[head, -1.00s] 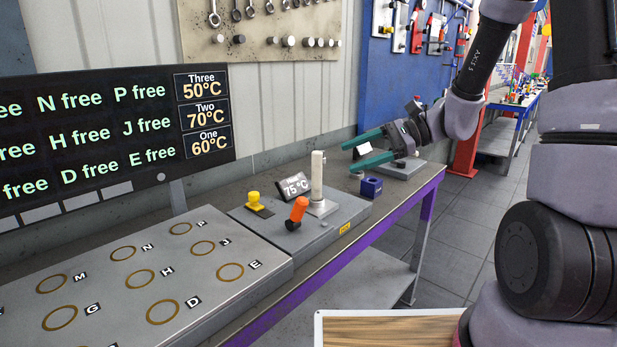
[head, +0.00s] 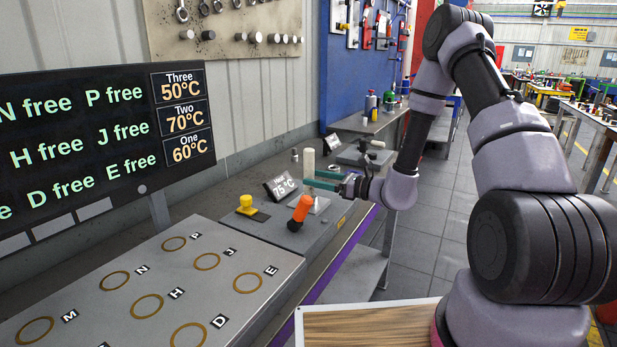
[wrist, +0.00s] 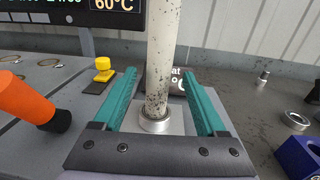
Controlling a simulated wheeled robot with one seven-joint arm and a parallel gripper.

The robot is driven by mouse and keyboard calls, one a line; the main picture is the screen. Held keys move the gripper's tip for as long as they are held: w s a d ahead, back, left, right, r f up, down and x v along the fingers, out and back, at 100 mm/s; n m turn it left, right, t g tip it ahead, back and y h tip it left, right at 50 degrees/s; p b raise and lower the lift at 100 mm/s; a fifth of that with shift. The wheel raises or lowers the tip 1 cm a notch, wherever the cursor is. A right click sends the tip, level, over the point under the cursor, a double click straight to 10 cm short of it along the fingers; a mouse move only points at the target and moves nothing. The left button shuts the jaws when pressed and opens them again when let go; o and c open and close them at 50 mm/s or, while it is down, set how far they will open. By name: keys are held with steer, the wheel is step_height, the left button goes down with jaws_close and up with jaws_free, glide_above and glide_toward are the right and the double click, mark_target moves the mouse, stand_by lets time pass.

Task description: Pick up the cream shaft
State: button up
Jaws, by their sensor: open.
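The cream shaft (head: 309,163) stands upright in a metal collar (wrist: 155,121) on the grey heater block. In the wrist view the shaft (wrist: 163,55) is pale with dark specks, and its top is out of frame. My gripper (head: 313,179) has teal fingers and is level with the shaft's lower part. In the wrist view my gripper (wrist: 159,75) is open, with one finger on each side of the shaft. A gap shows between the shaft and each finger.
An orange-handled lever (head: 300,211) and a yellow knob (head: 246,204) are on the block left of the shaft. A small display (head: 280,186) reading 75°C stands behind. In the wrist view a blue block (wrist: 301,157) and a metal ring (wrist: 296,120) lie to the right.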

steer(key=x, duration=0.6)
steer(key=shift+s+r, duration=0.1)
steer(key=shift+r, duration=0.2)
jaws_close()
